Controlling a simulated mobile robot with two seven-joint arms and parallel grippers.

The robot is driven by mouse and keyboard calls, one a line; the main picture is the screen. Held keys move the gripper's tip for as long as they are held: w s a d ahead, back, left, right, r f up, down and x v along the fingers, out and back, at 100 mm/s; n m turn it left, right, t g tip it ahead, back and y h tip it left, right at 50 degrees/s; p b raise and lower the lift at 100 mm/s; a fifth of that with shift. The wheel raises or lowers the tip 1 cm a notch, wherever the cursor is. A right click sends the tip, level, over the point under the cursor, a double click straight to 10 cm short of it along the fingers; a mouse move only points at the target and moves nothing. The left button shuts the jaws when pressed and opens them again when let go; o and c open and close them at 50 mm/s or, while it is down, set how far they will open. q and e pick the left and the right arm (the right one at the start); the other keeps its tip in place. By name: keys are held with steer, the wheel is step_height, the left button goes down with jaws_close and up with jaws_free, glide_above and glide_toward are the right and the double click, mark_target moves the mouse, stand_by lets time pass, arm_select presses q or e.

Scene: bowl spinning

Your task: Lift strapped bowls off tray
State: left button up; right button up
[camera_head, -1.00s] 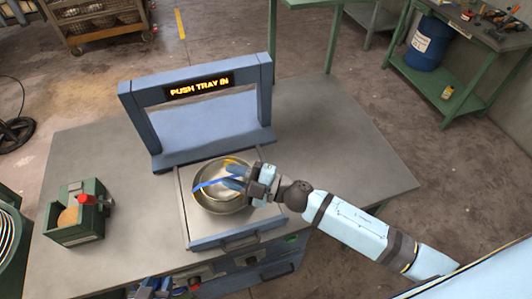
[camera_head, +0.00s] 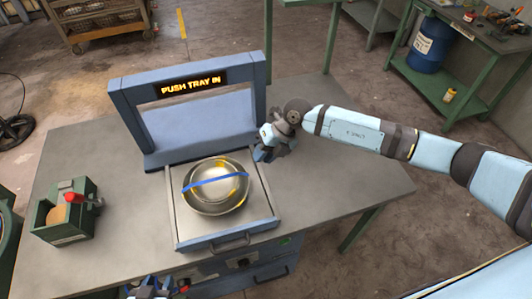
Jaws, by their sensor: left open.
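The steel bowls (camera_head: 203,200), one seated in the other, sit on the tray (camera_head: 240,235) in front of the blue frame. A blue strap (camera_head: 215,180) runs across their top, and yellow patches show on the rim. My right gripper (camera_head: 263,155) is above the table, up and right of the bowls and apart from them. It looks empty; its finger gap is not clear. My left gripper (camera_head: 152,291) is open at the bottom edge, in front of the table and partly cut off, away from the bowls.
The blue frame (camera_head: 125,120) with a lit "PUSH TRAY IN" sign stands behind the tray. A green box (camera_head: 65,225) with a red-handled thing is at the table's left. The tray's handle (camera_head: 231,243) faces front. The table's right side is clear.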

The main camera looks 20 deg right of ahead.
mark_target(246, 176)
steer(key=b+x, duration=0.3)
steer(key=x, duration=0.3)
steer(key=shift+a+f, duration=0.3)
steer(key=shift+f, duration=0.05)
stand_by(0.3)
steer(key=shift+b+x, duration=0.7)
steer(key=shift+x, duration=0.8)
stand_by(0.7)
jaws_close()
stand_by(1.6)
steer(key=shift+r, duration=0.2)
